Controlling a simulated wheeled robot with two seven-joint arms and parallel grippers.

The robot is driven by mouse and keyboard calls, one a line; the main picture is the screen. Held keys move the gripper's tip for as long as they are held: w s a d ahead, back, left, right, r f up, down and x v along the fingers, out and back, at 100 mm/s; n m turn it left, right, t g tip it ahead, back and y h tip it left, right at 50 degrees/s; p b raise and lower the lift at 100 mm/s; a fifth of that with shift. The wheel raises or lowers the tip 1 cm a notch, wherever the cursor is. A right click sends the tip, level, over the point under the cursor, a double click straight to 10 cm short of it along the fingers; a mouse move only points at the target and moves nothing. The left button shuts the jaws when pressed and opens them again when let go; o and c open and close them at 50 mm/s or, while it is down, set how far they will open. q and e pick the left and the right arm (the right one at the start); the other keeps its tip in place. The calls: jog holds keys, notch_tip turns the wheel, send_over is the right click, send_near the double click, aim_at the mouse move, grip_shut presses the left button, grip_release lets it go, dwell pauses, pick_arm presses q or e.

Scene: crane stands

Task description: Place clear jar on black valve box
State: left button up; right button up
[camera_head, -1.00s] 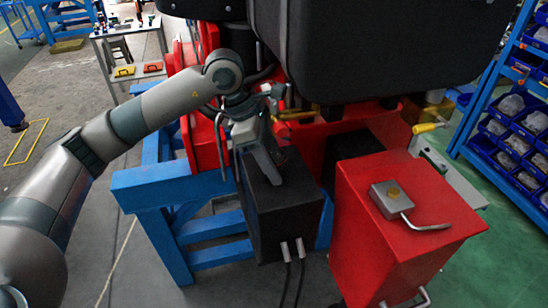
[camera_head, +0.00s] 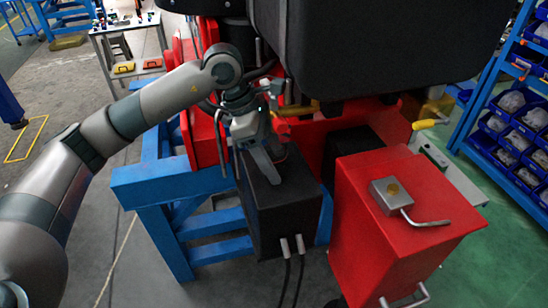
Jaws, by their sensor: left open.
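The black valve box (camera_head: 284,217) stands in the middle, in front of the red machine, with two cables coming from its front. My left gripper (camera_head: 268,168) is over the top of the box, fingers pointing down and open. A small dark, reddish round shape shows behind the fingers at the box top. It may be the jar, but it is mostly hidden and I cannot tell whether it touches the box. No clear jar can be made out for certain elsewhere. My right gripper is not in view.
A red box (camera_head: 363,230) with a grey metal block and bent handle (camera_head: 391,195) stands close on the right. A blue frame (camera_head: 150,184) stands left of the valve box. A large black housing (camera_head: 380,45) hangs above. Shelves with blue bins (camera_head: 510,125) stand far right.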

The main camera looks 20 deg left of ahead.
pick_arm(q)
jog(key=p+v, duration=0.3)
jog(key=v, duration=0.8)
jog(key=shift+r, duration=0.35)
